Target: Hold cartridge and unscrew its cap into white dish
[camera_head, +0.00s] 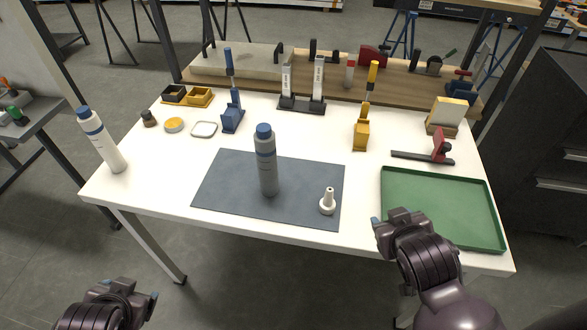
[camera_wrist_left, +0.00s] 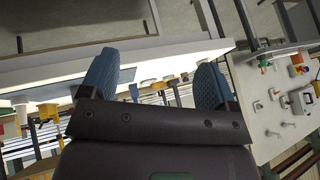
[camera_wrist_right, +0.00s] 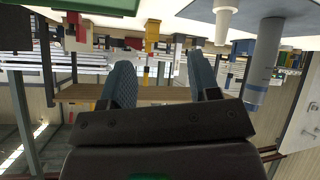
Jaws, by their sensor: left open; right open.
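A grey cartridge (camera_head: 267,170) with a blue cap (camera_head: 264,131) stands upright on the dark mat; the right wrist view shows its body (camera_wrist_right: 262,55). A second blue-capped cartridge (camera_head: 105,145) stands at the table's left edge. The small white dish (camera_head: 204,130) lies flat behind the mat's left part and looks empty. My left gripper (camera_head: 125,297) is open and empty, low in front of the table at the left. My right gripper (camera_head: 391,217) is open and empty near the table's front edge, between mat and green tray. Neither gripper touches anything.
A white nozzle (camera_head: 327,204) stands on the mat's (camera_head: 225,185) right part. A green tray (camera_head: 440,205) lies at right, with a red-handled clamp (camera_head: 438,148) behind it. Blue (camera_head: 233,115) and yellow (camera_head: 362,130) holders stand behind the mat.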

